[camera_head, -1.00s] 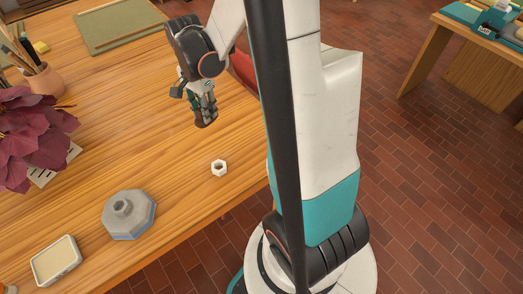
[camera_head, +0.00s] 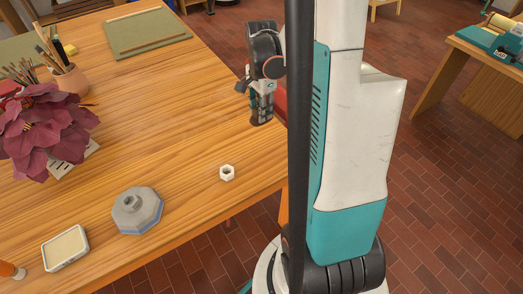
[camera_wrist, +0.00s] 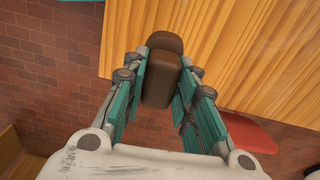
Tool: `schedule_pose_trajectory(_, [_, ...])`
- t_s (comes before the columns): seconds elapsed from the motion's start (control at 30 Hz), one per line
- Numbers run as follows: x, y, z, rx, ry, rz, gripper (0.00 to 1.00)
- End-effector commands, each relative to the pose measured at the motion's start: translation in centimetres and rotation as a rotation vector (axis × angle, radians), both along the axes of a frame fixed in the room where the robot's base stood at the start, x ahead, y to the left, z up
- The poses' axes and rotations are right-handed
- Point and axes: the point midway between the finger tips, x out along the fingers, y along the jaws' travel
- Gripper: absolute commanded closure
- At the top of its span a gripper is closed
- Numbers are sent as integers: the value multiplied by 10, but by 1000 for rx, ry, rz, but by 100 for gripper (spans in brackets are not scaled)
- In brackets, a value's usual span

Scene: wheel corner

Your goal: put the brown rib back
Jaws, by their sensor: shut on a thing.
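The brown rib (camera_wrist: 160,80) is a dark brown, rounded piece held between the fingers of my gripper (camera_wrist: 163,85) in the wrist view. My gripper is shut on it. In the head view my gripper (camera_head: 262,105) points down at the table's right edge, with the dark rib (camera_head: 261,119) at its tips. In the wrist view the rib shows over the border between wooden table and brick floor. Whether it touches the table I cannot tell.
The table's middle is clear.

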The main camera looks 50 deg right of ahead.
Motion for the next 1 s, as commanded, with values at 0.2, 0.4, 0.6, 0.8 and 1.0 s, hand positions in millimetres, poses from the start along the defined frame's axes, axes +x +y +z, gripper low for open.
schedule_pose_trajectory(0.2, [1, 0, -59, 0, 0, 0, 96])
schedule_pose_trajectory(0.4, [1, 0, -107, 0, 0, 1, 96])
schedule_pose_trajectory(0.6, [1, 0, -136, 0, 0, 1, 96])
schedule_pose_trajectory(0.8, [0, 0, -146, 0, 0, 1, 96])
schedule_pose_trajectory(1.0, [1, 0, -174, 0, 0, 1, 96])
